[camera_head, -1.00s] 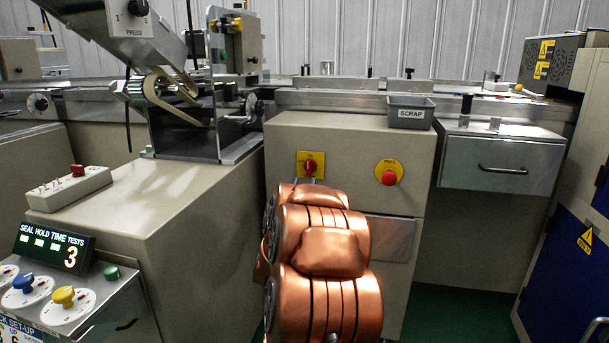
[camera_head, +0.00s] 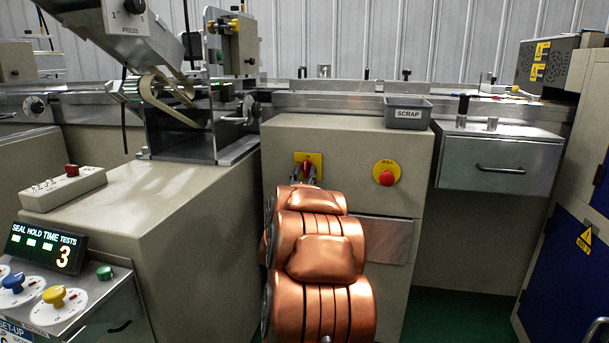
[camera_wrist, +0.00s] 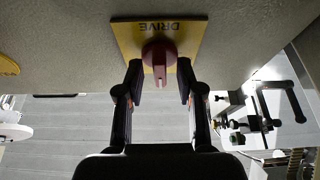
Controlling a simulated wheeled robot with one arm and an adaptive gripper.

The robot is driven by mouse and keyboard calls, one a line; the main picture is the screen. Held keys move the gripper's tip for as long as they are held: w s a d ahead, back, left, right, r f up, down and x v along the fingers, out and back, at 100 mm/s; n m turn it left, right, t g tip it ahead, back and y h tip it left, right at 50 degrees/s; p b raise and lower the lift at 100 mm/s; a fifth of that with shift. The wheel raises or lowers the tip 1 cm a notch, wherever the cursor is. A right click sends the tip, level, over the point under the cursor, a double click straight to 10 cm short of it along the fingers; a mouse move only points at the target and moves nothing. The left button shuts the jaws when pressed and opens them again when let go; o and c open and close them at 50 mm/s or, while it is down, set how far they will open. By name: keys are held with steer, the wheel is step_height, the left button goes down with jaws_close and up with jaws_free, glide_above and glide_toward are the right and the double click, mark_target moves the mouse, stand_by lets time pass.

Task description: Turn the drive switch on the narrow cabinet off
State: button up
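The drive switch is a red rotary knob (camera_wrist: 159,56) on a yellow plate (camera_wrist: 190,32) marked DRIVE, which appears upside down in the wrist view. Its grip bar runs up and down in that picture. In the head view the yellow plate (camera_head: 316,159) is on the front of the narrow cabinet (camera_head: 345,145), with the knob partly hidden by my fingers. My gripper (camera_wrist: 160,70) is open, one fingertip on each side of the knob, close to the plate. A narrow gap seems to remain beside the knob; contact is hard to tell.
A red push button on a yellow disc (camera_head: 386,173) sits to the right on the same cabinet face. A grey SCRAP bin (camera_head: 408,112) stands on top. The seal hold time panel (camera_head: 46,247) is at lower left, and a metal drawer (camera_head: 500,165) is at right.

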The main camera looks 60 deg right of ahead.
jaws_close()
steer(key=shift+n+p, duration=0.3)
steer(key=shift+p, duration=0.15)
steer(key=n+t+p, duration=0.1)
steer(key=n, duration=0.1)
steer(key=n+t+y+p, duration=0.1)
steer(key=p, duration=0.1)
steer(key=shift+s+d+r+n, duration=0.1)
steer(key=shift+s+r+n, duration=0.1)
steer(key=shift+n, duration=0.2)
steer(key=n+t+y+p, duration=0.1)
steer(key=n+p, duration=0.1)
steer(key=n+t+y+p, duration=0.1)
steer(key=n+p, duration=0.1)
steer(key=n, duration=0.1)
steer(key=shift+r, duration=0.1)
steer(key=n+y+p, duration=0.1)
steer(key=n, duration=0.2)
steer(key=n+t+y+p, duration=0.1)
steer(key=n+y+p, duration=0.1)
steer(key=n, duration=0.2)
steer(key=shift+s, duration=0.1)
steer(key=n+y+p, duration=0.1)
steer(key=n+p, duration=0.1)
steer(key=n, duration=0.2)
steer(key=shift+y, duration=0.3)
steer(key=shift+n+g, duration=0.4)
steer(key=shift+n, duration=0.3)
